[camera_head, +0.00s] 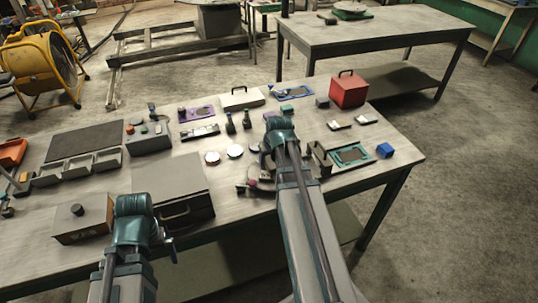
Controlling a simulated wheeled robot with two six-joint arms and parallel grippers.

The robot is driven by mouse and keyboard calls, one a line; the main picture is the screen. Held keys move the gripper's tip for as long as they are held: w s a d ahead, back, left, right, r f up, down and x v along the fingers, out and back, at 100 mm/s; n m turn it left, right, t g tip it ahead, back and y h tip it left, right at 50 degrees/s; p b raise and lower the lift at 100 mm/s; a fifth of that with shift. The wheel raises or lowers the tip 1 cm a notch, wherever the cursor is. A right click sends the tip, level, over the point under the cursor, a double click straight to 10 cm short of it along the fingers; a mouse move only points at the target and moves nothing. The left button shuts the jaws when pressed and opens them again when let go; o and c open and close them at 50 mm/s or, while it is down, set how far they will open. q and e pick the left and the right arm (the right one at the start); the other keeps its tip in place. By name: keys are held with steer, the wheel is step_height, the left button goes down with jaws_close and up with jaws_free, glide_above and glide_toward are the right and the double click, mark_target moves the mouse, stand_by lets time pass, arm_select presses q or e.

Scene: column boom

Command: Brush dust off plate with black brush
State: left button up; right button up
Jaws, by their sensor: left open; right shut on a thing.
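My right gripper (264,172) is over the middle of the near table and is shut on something. My own arm and wrist mostly hide what it holds, so I cannot tell if it is the black brush. A dark, low piece (246,188) with a small pinkish spot shows just left of and below this gripper; it may be part of the plate area, but it is too small to tell. Dust cannot be made out. My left gripper (170,243) is open and empty near the front edge, beside a dark flat box (175,178).
Two pale round discs (235,151) lie left of my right gripper. A blue block (385,150) and a teal panel (353,154) lie at the right. A red box (348,90) and white case (241,98) stand behind. Grey bins (77,166) stand left.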

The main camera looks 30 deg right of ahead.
steer(key=shift+w+d, duration=1)
steer(key=shift+w, duration=0.15)
steer(key=shift+s, duration=0.1)
steer(key=shift+s+a, duration=1.05)
steer(key=shift+s, duration=0.1)
steer(key=shift+w+d, duration=0.1)
steer(key=shift+w+d, duration=0.95)
steer(key=shift+w, duration=0.2)
